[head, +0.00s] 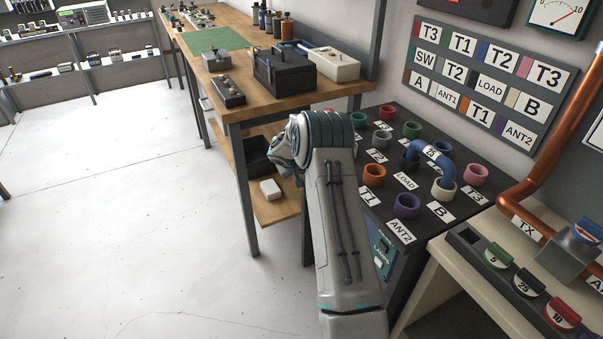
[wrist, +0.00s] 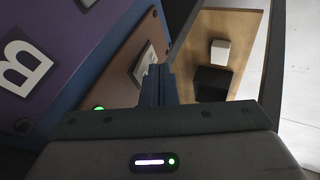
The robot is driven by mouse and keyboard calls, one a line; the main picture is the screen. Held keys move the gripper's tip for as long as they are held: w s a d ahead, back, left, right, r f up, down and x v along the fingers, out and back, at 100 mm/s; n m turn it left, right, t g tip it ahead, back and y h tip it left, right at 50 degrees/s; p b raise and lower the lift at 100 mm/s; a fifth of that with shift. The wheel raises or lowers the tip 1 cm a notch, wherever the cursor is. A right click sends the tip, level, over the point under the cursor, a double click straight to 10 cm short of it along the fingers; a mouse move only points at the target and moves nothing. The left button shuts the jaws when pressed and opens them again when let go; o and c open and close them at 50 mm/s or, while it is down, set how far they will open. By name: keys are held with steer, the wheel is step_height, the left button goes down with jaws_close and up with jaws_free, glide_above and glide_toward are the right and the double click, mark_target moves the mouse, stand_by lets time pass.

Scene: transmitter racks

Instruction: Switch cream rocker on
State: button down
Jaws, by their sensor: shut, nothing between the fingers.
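My gripper (wrist: 158,72) is shut and empty in the wrist view, its fingertips together. Just beyond the tips, in the picture, a pale plate (wrist: 146,60) sits on a brown panel (wrist: 125,75); I cannot tell whether it is a rocker or a label, nor whether the tips touch it. A purple panel (wrist: 75,50) with a white B label (wrist: 25,68) lies to its left. In the head view my arm hides the gripper and part of the dark rack's front. A teal plate (head: 384,245) there carries small pale parts. I cannot identify the cream rocker for certain.
The dark rack top (head: 395,155) holds several coloured sockets, with a blue link (head: 432,152) across it. A wooden bench (head: 240,75) with black boxes stands behind. A cream desk (head: 450,262) is at right. The floor (head: 120,190) at left is clear.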

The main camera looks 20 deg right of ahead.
steer(key=s+a+r+b, duration=0.2)
steer(key=s+a+r, duration=0.2)
steer(key=a, duration=0.5)
steer(key=shift+a+r, duration=0.35)
steer(key=shift+r, duration=0.6)
steer(key=s+a+r+g+y+p, duration=0.1)
steer(key=s+a+r+p, duration=0.15)
steer(key=s+r, duration=0.65)
steer(key=s+a+r+y+p, duration=0.1)
steer(key=s+a+r+p, duration=0.15)
steer(key=s+r, duration=0.65)
steer(key=s+a+r+y+p, duration=0.2)
steer(key=s+a+r, duration=0.1)
steer(key=s, duration=0.8)
steer(key=s+a+r+y+p, duration=0.2)
steer(key=s+a, duration=0.3)
steer(key=s, duration=0.6)
steer(key=shift+r+g+p, duration=0.4)
